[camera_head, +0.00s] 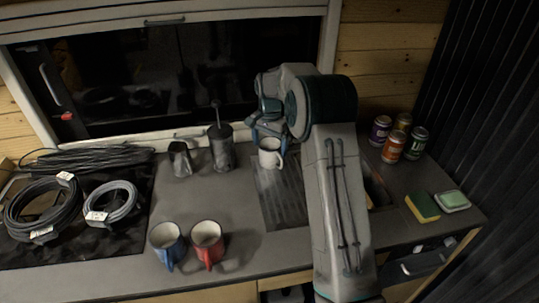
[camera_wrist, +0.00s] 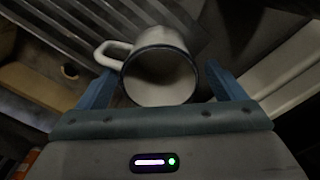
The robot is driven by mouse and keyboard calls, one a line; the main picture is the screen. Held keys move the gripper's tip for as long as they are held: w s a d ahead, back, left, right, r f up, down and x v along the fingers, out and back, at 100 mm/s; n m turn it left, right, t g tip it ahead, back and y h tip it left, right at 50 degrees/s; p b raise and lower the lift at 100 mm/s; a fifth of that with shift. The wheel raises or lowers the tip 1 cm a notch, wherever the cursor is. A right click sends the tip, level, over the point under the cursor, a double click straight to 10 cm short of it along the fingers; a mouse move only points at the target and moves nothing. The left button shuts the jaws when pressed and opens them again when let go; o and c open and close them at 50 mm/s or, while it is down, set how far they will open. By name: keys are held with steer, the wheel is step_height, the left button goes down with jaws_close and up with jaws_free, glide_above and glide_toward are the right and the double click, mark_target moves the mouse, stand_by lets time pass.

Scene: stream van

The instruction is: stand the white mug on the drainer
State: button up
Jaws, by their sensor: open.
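The white mug (camera_head: 270,153) stands upright at the back of the ribbed metal drainer (camera_head: 281,196), left of my arm. In the wrist view the mug (camera_wrist: 160,68) shows its dark rim and hollow inside, with its handle to the left. The drainer's ridges (camera_wrist: 62,22) show behind it there. My gripper (camera_wrist: 160,88) is open, with one blue finger on each side of the mug. I cannot tell whether either finger touches it. In the head view my gripper (camera_head: 268,122) is just above and behind the mug, partly hidden by my wrist.
A blue mug (camera_head: 167,243) and a red mug (camera_head: 207,242) stand at the front of the counter. A dark French press (camera_head: 221,145) and a metal pitcher (camera_head: 180,159) stand left of the drainer. Several cans (camera_head: 392,146), a sponge (camera_head: 422,207) and a soap dish (camera_head: 453,201) are at right.

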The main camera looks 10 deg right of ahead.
steer(key=s+r+n, duration=0.2)
steer(key=s+r, duration=0.6)
steer(key=r, duration=0.5)
steer(key=s+f+n+t, duration=0.2)
steer(key=s+n, duration=0.5)
steer(key=s, duration=2.3)
steer(key=shift+t, duration=0.7)
